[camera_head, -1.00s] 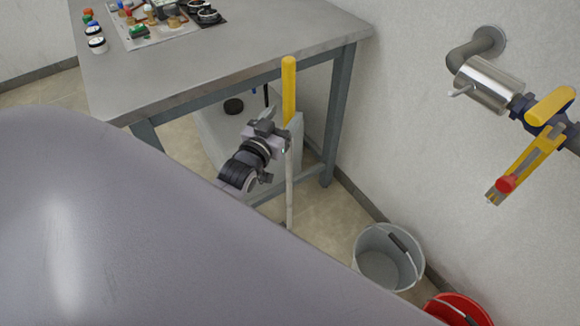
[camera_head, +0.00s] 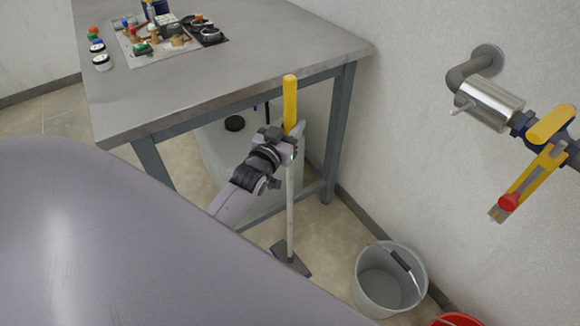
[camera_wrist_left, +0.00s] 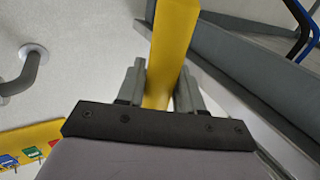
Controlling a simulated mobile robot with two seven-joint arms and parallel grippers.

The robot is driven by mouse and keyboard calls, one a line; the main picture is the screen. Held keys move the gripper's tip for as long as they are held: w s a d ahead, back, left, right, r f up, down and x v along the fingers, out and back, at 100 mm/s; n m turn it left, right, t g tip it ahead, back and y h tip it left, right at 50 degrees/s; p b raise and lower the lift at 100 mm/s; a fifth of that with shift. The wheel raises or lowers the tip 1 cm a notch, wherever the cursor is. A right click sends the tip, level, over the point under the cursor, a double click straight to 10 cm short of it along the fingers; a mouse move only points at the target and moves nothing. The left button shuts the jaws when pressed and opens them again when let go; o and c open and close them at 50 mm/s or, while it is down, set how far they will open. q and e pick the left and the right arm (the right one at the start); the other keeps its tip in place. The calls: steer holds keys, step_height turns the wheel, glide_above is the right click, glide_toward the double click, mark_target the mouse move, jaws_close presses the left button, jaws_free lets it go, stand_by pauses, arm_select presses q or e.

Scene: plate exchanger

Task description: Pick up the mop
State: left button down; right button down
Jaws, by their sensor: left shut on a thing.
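The mop stands nearly upright in front of the table, with a yellow grip (camera_head: 290,100), a pale shaft (camera_head: 290,215) and a grey head (camera_head: 290,260) low near the floor. I cannot tell whether the head touches the floor. My left gripper (camera_head: 291,140) is shut on the mop at the lower part of its yellow grip. In the left wrist view the yellow grip (camera_wrist_left: 172,50) passes between the two fingers of my left gripper (camera_wrist_left: 160,92). My right gripper is not in view.
A metal table (camera_head: 230,60) with small parts stands behind the mop. A grey bucket (camera_head: 385,285) and a partly cut-off red bucket (camera_head: 458,320) stand at the lower right. A pipe with a yellow-handled valve (camera_head: 550,125) is on the right wall. A pale container (camera_head: 225,150) is under the table.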

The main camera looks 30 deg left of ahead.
arm_select(q)
steer(key=shift+r, duration=0.25)
